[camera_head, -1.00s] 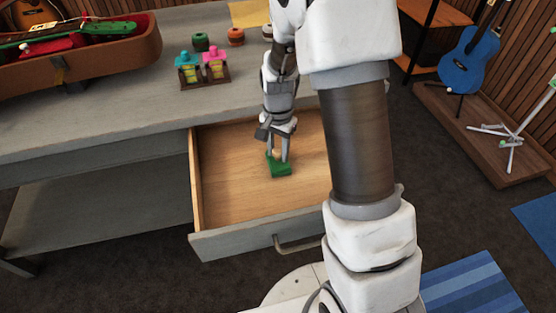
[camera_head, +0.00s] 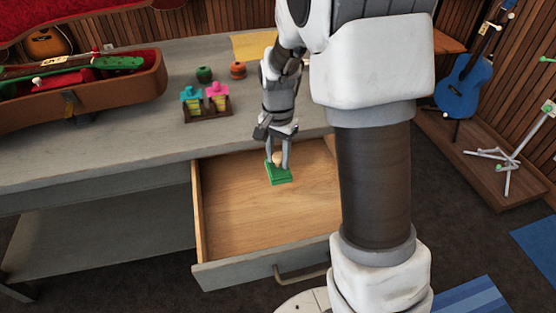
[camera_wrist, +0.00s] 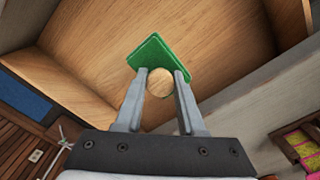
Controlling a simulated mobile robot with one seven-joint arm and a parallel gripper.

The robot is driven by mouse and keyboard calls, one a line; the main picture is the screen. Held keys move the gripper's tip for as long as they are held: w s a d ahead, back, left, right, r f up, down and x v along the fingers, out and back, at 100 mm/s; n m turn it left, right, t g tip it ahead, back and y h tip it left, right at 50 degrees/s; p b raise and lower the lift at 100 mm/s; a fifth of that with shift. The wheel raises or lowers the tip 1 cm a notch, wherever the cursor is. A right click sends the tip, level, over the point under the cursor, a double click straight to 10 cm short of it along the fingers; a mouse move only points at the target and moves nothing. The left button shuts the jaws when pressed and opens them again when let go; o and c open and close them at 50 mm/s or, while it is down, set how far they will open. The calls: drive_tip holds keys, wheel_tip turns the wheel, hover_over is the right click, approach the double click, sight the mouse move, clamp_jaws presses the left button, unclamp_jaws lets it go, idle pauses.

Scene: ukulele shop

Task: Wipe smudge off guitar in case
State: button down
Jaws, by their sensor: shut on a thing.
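My gripper (camera_head: 277,163) is shut on the round wooden knob of a green wiping pad (camera_head: 279,177). The pad hangs below the fingers, over the open drawer (camera_head: 225,220). In the wrist view the green pad (camera_wrist: 148,52) and its knob (camera_wrist: 160,82) show between the two fingers. An open brown case (camera_head: 130,95) with red lining lies on the table at the left. Inside it is a guitar (camera_head: 50,68), partly visible with green and red parts. I cannot make out a smudge on it.
A small wooden rack (camera_head: 208,108) with blue and pink bottles stands on the table, between the case and my gripper. A green pot (camera_head: 204,75) and an orange pot (camera_head: 238,71) sit behind it. A blue ukulele (camera_head: 465,85) stands at the right. The table's front left is clear.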

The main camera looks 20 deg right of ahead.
drive_tip(key=c, duration=1)
unclamp_jaws()
drive_tip(key=shift+c, duration=0.2)
clamp_jaws()
drive_tip(key=shift+p, duration=0.55)
